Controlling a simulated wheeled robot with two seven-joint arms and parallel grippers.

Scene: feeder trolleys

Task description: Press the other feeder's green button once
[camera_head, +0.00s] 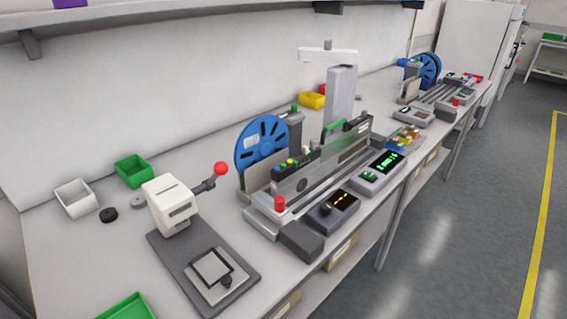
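The nearer feeder (262,216) stands mid-bench with a blue reel (262,142) at its back and a red knob (279,203) on its front corner. In front of it is a grey box (388,179) with a lit green display and a green button (369,176). Beside that is a dark box (333,209) with an orange display. The second feeder (445,94) stands farther off at the right end of the bench, with its own blue reel (430,68). A grey box (412,116) sits in front of it; its button is too small to make out. Neither gripper shows.
A press with a red-ball lever (168,204) stands at the near left. White (75,197) and green (133,170) bins sit behind it. A shelf (130,22) overhangs the bench. The floor (470,220) at right is clear, with a yellow line.

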